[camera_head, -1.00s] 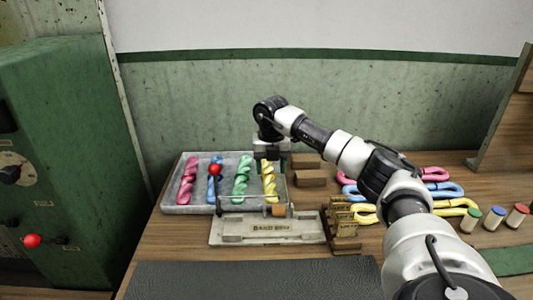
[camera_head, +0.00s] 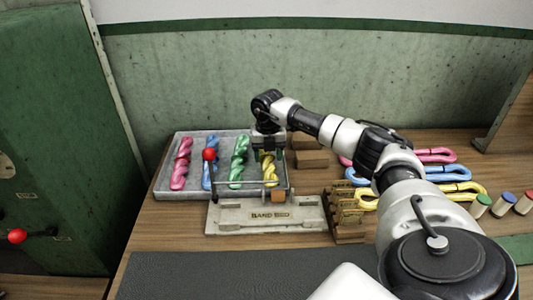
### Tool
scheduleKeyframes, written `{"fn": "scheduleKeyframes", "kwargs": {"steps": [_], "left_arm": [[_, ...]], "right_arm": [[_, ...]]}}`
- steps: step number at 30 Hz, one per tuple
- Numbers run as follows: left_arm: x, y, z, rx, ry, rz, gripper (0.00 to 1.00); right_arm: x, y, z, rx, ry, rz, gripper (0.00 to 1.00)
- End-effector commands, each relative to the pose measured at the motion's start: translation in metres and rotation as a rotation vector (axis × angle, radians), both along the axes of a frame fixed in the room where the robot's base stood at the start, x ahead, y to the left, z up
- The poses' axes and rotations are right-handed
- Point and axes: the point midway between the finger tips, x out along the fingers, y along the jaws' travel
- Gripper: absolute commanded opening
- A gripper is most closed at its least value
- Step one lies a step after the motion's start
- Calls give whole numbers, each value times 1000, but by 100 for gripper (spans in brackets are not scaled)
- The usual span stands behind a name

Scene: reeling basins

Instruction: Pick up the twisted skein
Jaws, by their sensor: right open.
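Several twisted skeins lie in a grey tray (camera_head: 205,195) at the back left of the table: a pink one (camera_head: 181,165), a blue one (camera_head: 211,172), a green one (camera_head: 238,160) and a yellow one (camera_head: 270,172). My right gripper (camera_head: 268,156) points down over the yellow skein and hides its upper part. The gripper is open; whether its fingers touch the skein I cannot tell. My left gripper is not in view.
A banding press (camera_head: 265,216) with a red-knobbed lever stands in front of the tray. Brown blocks (camera_head: 311,158), a wooden rack (camera_head: 346,220), loose looped skeins (camera_head: 447,173) and capped cylinders (camera_head: 502,205) lie to the right. A dark mat (camera_head: 220,275) covers the front.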

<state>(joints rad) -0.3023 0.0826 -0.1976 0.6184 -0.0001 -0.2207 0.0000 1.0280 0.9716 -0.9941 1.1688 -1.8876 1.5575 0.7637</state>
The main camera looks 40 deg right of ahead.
Motion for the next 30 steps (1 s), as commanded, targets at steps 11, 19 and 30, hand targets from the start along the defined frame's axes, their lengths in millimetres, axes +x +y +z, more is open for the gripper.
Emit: {"fn": "scheduleKeyframes", "kwargs": {"steps": [11, 19, 30], "left_arm": [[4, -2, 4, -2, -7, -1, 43], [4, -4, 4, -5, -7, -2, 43], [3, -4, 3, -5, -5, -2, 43]], "right_arm": [[0, 1, -28, 1, -1, 1, 57], [0, 1, -28, 0, 0, 1, 30], [1, 0, -23, 1, -2, 0, 20]]}}
